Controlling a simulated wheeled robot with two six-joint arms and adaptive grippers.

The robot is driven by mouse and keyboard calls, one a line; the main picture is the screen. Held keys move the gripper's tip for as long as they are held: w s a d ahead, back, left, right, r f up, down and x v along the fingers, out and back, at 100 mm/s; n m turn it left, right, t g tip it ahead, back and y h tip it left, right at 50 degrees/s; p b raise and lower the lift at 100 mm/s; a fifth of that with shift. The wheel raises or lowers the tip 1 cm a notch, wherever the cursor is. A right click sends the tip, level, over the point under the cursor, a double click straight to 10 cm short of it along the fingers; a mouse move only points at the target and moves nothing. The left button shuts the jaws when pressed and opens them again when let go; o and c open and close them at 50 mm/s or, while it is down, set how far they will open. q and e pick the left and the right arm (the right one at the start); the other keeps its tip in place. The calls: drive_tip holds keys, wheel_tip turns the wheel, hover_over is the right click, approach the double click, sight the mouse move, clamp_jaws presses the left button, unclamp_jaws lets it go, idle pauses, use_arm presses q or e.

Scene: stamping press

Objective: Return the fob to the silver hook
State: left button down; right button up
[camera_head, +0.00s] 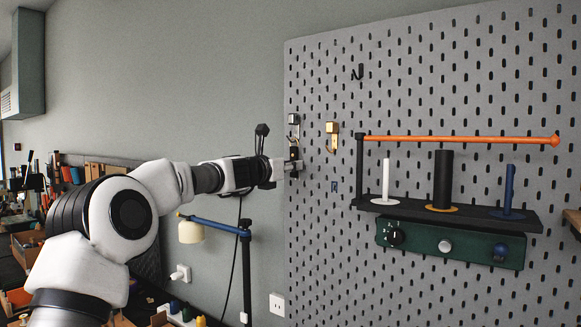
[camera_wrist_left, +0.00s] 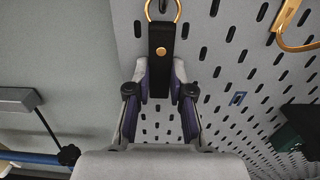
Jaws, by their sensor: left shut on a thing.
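The fob is a black strap (camera_wrist_left: 161,44) with brass studs and a gold ring (camera_wrist_left: 148,10) at its top. My left gripper (camera_wrist_left: 160,80) is shut on the strap, and the ring points up out of the frame. In the head view my left gripper (camera_head: 292,168) is at the left edge of the pegboard, with the dark fob (camera_head: 295,150) upright just above it. The silver hook (camera_head: 293,119) is directly above the fob. I cannot tell whether the ring is around the hook or only near it. My right gripper is not in view.
A gold hook (camera_head: 332,129) is right of the silver one, and a black hook (camera_head: 358,72) is higher up. The grey pegboard (camera_head: 430,70) also carries an orange rod (camera_head: 460,139), a dark shelf (camera_head: 420,210) with upright pegs and a green panel (camera_head: 450,245).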

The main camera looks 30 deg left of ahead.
use_arm(q)
drive_tip(key=shift+f+b, duration=0.3)
drive_tip(key=shift+f, duration=0.05)
drive_tip(key=c, duration=1)
unclamp_jaws()
drive_tip(key=shift+o, duration=0.2)
drive_tip(key=s+b, duration=0.3)
drive_tip(key=s, duration=0.5)
drive_tip(key=shift+a+b, duration=0.3)
drive_tip(key=shift+b, duration=0.1)
